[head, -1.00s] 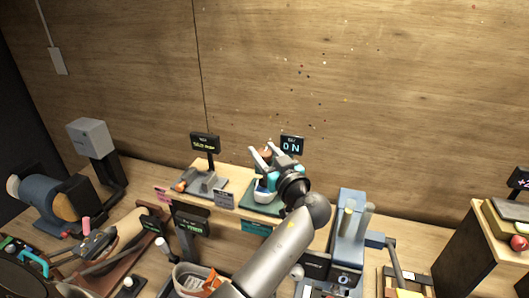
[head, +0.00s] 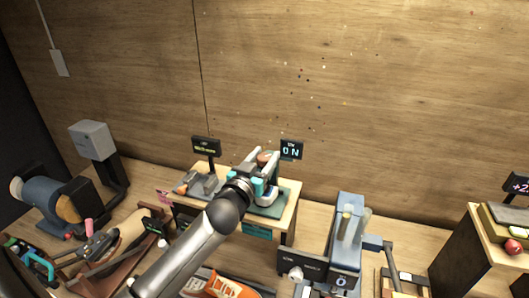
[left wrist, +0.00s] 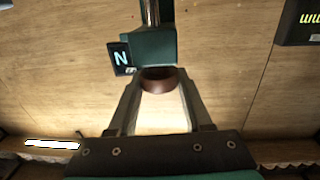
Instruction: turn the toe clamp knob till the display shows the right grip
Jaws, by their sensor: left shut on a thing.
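My left gripper (head: 267,158) reaches over a small shelf and is shut on a round brown knob (head: 264,157). In the left wrist view the knob (left wrist: 158,80) sits between the two finger ends, under a dark teal block (left wrist: 155,48). A black display (head: 291,149) reading "ON" stands just right of the gripper; part of it also shows in the left wrist view (left wrist: 121,58). Another display (head: 206,146) with small yellow text stands to the left; its text is too small to read. My right gripper is not in view.
The wooden shelf (head: 286,228) carries a grey fixture (head: 207,183) left of the gripper. A blue-grey machine (head: 345,240) stands to the right. A wooden wall (head: 400,90) closes off the back.

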